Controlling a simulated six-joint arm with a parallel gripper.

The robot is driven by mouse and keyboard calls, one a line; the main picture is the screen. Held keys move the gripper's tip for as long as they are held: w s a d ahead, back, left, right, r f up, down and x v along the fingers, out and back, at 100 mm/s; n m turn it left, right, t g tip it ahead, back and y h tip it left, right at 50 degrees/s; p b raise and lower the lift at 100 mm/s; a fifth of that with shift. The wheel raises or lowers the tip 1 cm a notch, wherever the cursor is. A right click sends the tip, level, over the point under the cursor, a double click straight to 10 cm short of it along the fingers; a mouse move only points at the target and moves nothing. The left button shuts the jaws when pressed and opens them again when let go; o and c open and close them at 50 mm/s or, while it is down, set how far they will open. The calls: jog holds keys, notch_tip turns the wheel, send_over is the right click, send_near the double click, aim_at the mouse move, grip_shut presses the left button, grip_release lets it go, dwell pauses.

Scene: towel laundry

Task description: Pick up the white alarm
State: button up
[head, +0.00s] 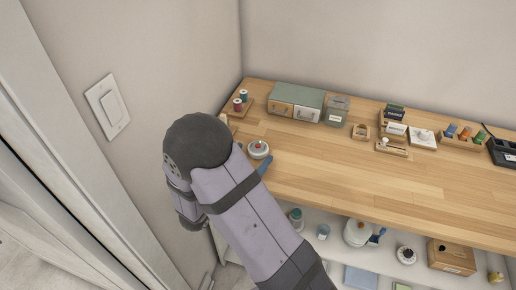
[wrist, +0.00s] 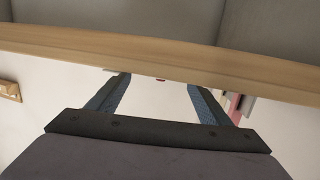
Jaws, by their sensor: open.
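A small round white device with a red top, which looks like the white alarm (head: 258,149), sits on the wooden tabletop near its left end in the head view. One blue finger of my gripper (head: 265,166) shows just in front of it, and my arm hides the rest. In the wrist view my gripper (wrist: 157,83) is open, with nothing held between its two blue fingers.
The wooden tabletop (head: 330,178) has clear room right of the alarm. Thread spools (head: 240,97), a small drawer box (head: 296,101) and several small holders stand along the back. A white shelf below holds a kettle (head: 356,232) and a cardboard box (head: 451,257). A wall rises at left.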

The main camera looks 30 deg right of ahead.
aim_at(254, 153)
jog(key=shift+p+x, duration=0.85)
jog(key=shift+x, duration=1.75)
jog(key=shift+a+f, duration=0.1)
jog(key=c, duration=1.2)
